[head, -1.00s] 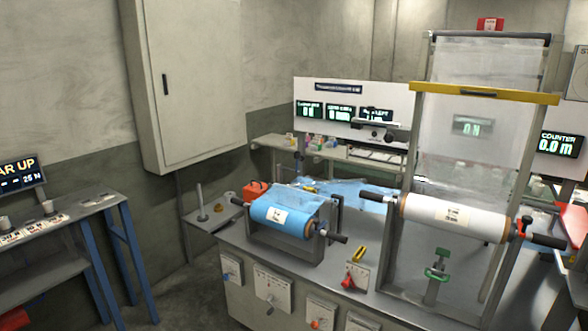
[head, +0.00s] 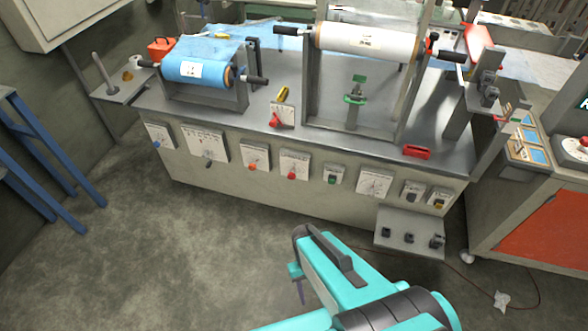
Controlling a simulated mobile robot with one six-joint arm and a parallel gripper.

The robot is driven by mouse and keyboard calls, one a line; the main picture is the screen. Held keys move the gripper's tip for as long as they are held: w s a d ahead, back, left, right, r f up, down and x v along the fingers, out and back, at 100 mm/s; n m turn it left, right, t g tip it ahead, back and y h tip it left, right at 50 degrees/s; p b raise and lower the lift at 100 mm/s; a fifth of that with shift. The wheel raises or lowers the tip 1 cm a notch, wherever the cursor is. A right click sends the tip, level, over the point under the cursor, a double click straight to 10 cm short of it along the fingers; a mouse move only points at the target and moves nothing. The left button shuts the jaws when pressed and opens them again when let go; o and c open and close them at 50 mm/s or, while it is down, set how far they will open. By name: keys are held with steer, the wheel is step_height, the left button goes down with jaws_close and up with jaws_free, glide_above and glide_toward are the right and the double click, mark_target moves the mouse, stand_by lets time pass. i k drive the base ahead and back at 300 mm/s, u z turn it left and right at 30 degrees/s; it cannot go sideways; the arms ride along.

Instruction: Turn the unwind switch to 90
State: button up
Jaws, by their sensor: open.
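A row of switch panels runs along the front of the grey bench; their labels are too small to read, so I cannot tell which is the unwind switch. From left, the panels carry a blue knob (head: 156,144), a dark knob (head: 208,163), an orange knob (head: 253,168), a red knob (head: 292,176) and a green knob (head: 332,181). My teal arm reaches up from the bottom, below and apart from the panels. My gripper's fingers cannot be made out.
On the bench top (head: 225,108) stand a blue film roll (head: 215,73) and a white roll (head: 345,41) in a frame. A low shelf (head: 420,245) with dark knobs juts out at right. Clear floor (head: 180,250) lies in front.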

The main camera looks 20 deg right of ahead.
mark_target(292, 175)
steer(key=k, duration=1.3)
steer(key=u, duration=0.75)
steer(key=i, duration=1.35)
steer(key=u, duration=0.1)
